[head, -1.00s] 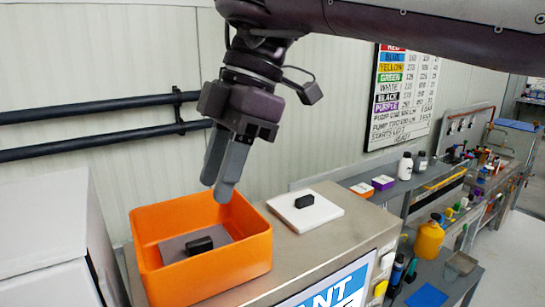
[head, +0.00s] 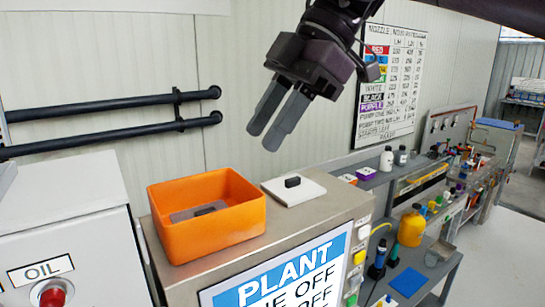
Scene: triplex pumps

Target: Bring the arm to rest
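My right arm comes in from the top right, and its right gripper (head: 258,141) hangs in the air in front of the wall, fingers pointing down and left. The two grey fingers stand slightly apart with nothing between them. The gripper is above the orange bin (head: 215,236) and the white pad (head: 305,196), clear of both. A small dark block (head: 293,181) rests on the white pad. Another dark block (head: 204,210) lies inside the orange bin, its lower part hidden by the bin's front wall. My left gripper is not in view.
The bin and pad sit on a steel cabinet top (head: 285,228) with a PLANT sign on its front. A white OIL cabinet (head: 70,220) with a red knob stands left. Black pipes (head: 100,137) run along the wall. Cluttered shelves with a yellow jug (head: 411,229) are at right.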

